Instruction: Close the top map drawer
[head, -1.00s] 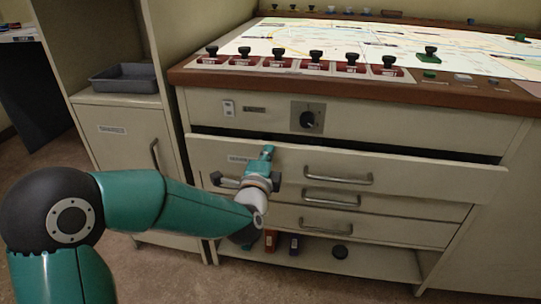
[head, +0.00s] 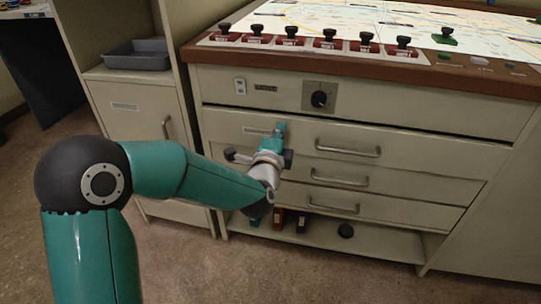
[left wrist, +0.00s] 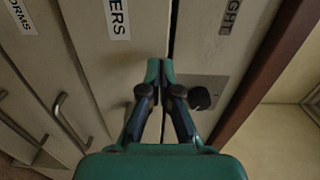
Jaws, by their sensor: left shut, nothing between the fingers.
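The top map drawer (head: 415,150) is the wide cream front with a bar handle (head: 348,148), just below the panel with the knob. It sits flush or almost flush with the cabinet, with a thin dark line along its top edge. I cannot tell whether it is fully in. My left gripper (head: 281,129) is shut and empty against or very near the left part of this front, beside its label. In the left wrist view, the shut fingertips (left wrist: 160,66) are at the drawer front (left wrist: 145,38), near the dark seam. My right gripper is not in view.
Two lower drawers with handles (head: 340,180) look closed. An open shelf (head: 375,243) below holds binders and a dark round object. The console top (head: 450,75) carries red-based levers and a lit map. A side cabinet (head: 125,120) with a grey tray (head: 138,54) stands left.

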